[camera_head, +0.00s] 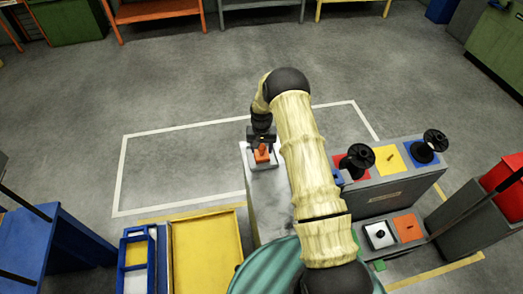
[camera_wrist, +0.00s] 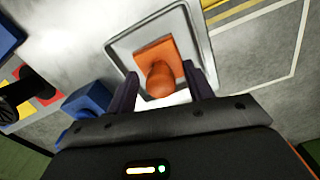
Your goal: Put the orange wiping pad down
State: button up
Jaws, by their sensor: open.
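The orange wiping pad (camera_head: 262,156) is a flat square with a rounded knob on top. It lies in a shallow pale tray (camera_head: 254,165) on the light worktop. In the wrist view the pad (camera_wrist: 155,50) sits flat inside the tray's metal rim (camera_wrist: 114,46). My gripper (camera_head: 262,141) is directly above the pad. In the wrist view my gripper (camera_wrist: 161,72) has its fingers apart, one on each side of the knob, with gaps visible. The lower side of the knob is partly hidden from view.
A grey stand (camera_head: 400,184) right of my arm carries black spools (camera_head: 355,162) on coloured squares. A blue block (camera_wrist: 88,100) is near the gripper in the wrist view. A yellow tray (camera_head: 205,250) is at the lower left. Floor beyond the worktop is clear.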

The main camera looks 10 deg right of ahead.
aim_at(262, 147)
notch_tip(262, 147, up, 11)
jog(key=b, duration=0.3)
jog(key=shift+f, duration=0.15)
dwell(0.4)
jog(key=s+r+n+t, duration=0.1)
jog(key=s+r, duration=0.3)
jog(key=s, duration=0.5)
jog(key=s+r, duration=0.5)
jog(key=s, duration=0.5)
jog(key=s+r+n+t, duration=0.1)
jog(key=s+r, duration=0.4)
jog(key=s, duration=0.5)
jog(key=shift+n+t, duration=0.3)
jog(key=shift+o, duration=0.5)
